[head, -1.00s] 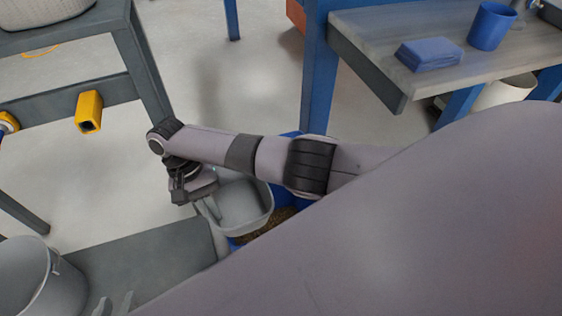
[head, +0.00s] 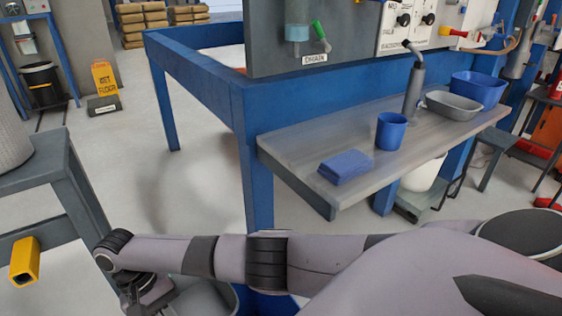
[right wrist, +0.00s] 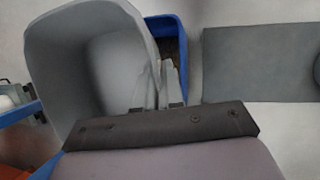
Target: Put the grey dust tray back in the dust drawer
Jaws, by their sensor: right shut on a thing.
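A deep grey tray (right wrist: 95,65) fills the upper left of the right wrist view. My right gripper (right wrist: 158,88) is shut on its right-hand rim. In the head view, part of the grey tray (head: 208,297) shows at the bottom edge, below my right forearm. The right gripper's body is at the lower left there, with its fingertips cut off or hidden. My left gripper is not in view. I cannot pick out the dust drawer.
A blue bin (right wrist: 168,32) with brown contents lies behind the tray. A workbench (head: 300,160) holds a blue cloth stack (head: 345,167), a blue cup (head: 391,131), a grey basin (head: 452,105) and a blue tub (head: 478,90). A dark grey table (head: 50,185) stands left.

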